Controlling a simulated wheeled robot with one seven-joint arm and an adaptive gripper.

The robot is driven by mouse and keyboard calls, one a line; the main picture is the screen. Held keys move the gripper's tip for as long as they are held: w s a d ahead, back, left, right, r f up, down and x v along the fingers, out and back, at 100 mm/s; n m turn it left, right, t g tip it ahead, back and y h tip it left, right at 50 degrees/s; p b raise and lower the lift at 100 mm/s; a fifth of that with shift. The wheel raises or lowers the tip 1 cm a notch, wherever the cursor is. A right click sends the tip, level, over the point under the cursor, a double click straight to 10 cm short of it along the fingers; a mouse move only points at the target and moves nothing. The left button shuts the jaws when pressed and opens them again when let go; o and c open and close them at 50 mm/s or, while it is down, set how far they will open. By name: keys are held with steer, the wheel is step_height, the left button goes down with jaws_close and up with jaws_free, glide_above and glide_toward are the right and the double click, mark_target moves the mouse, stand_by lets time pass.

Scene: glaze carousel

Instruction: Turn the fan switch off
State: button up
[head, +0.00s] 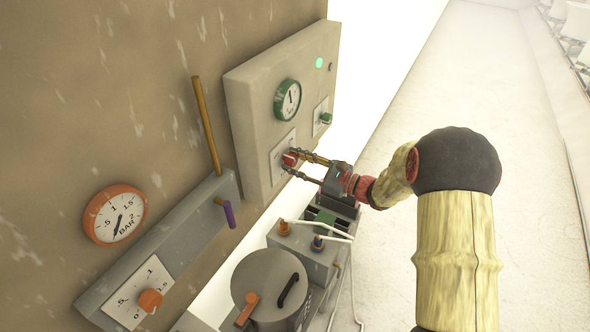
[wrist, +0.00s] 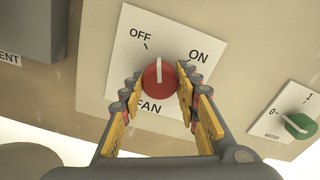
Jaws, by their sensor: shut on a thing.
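The fan switch is a red round knob (wrist: 159,80) with a white pointer bar, on a white plate (wrist: 132,52) marked OFF at upper left, ON at upper right and FAN below. Its pointer stands almost straight up in the wrist view, between the OFF and ON marks. My gripper (wrist: 160,86) is shut on the knob, one finger on each side. In the head view the knob (head: 290,159) shows at the tips of my gripper (head: 293,162), partly covered by the fingers.
A green WATER knob (wrist: 300,125) sits right of the fan plate. A green-rimmed gauge (head: 287,98) and a lit green lamp (head: 319,62) are above. Below are a purple-handled lever (head: 229,214), an orange knob (head: 150,301) and a grey lidded pot (head: 268,285). Open floor lies right.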

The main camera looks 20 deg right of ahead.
steer(key=n+b, duration=0.3)
steer(key=shift+f, duration=0.1)
steer(key=shift+n+b, duration=0.7)
steer(key=shift+b, duration=0.25)
steer(key=shift+r, duration=0.2)
steer(key=o, duration=1.2)
steer(key=shift+c, duration=0.2)
steer(key=v, duration=1.2)
steer(key=shift+d, duration=0.1)
